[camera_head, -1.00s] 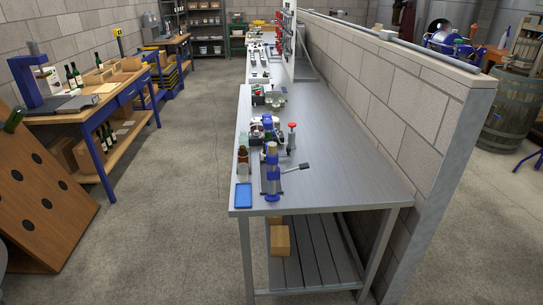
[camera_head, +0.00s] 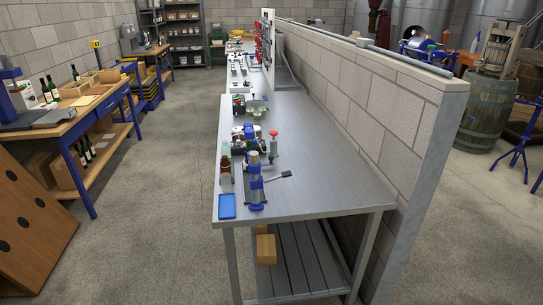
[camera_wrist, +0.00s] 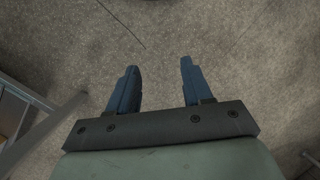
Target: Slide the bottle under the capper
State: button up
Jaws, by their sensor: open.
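A blue and metal device with a side lever, which looks like the capper (camera_head: 256,188), stands near the front left corner of the steel table (camera_head: 320,185) in the head view. A brown bottle (camera_head: 226,178) stands just left of it, with a paler, clear-looking one (camera_head: 226,150) behind. Which bottle the task means I cannot tell. My gripper (camera_wrist: 159,66) shows only in the wrist view. Its two blue fingers are apart with nothing between them, over bare concrete floor. Neither bottle nor capper is in the wrist view.
A blue tray (camera_head: 227,206) lies at the table's front left corner. A red-topped tool (camera_head: 273,143) and other small items stand behind the capper. The table's right half is clear. A block wall (camera_head: 400,120) runs along its right side. Open floor lies left.

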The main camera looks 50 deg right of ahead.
jog(key=w+d+r+n+t, duration=0.1)
jog(key=w+d+r+t, duration=0.1)
jog(key=w+d+r, duration=0.55)
jog(key=w+d+r+t, duration=0.2)
jog(key=w+d+r, duration=0.25)
jog(key=w, duration=0.55)
jog(key=w+d+r+n+t, duration=0.1)
jog(key=w+d+r+t, duration=0.1)
jog(key=w+d+r, duration=0.6)
jog(key=w+d+r+n+t+h, duration=0.1)
jog(key=w+d+r+t, duration=0.15)
jog(key=d+r, duration=0.75)
jog(key=w+d+r+t, duration=0.1)
jog(key=w+d+r, duration=0.4)
jog(key=r, duration=0.8)
jog(key=w+d+r+n+t+h, duration=0.1)
jog(key=w+d+r, duration=0.1)
jog(key=d+r, duration=0.85)
jog(key=s+d+r, duration=0.3)
jog(key=d+r, duration=0.3)
jog(key=r, duration=0.1)
jog(key=m+g, duration=0.2)
jog(key=m, duration=0.3)
send_over(271, 156)
jog(key=s, duration=0.6)
notch_tip(271, 156, down, 5)
jog(key=shift+y, duration=0.4)
jog(key=x, duration=1.3)
jog(key=shift+w+f, duration=0.1)
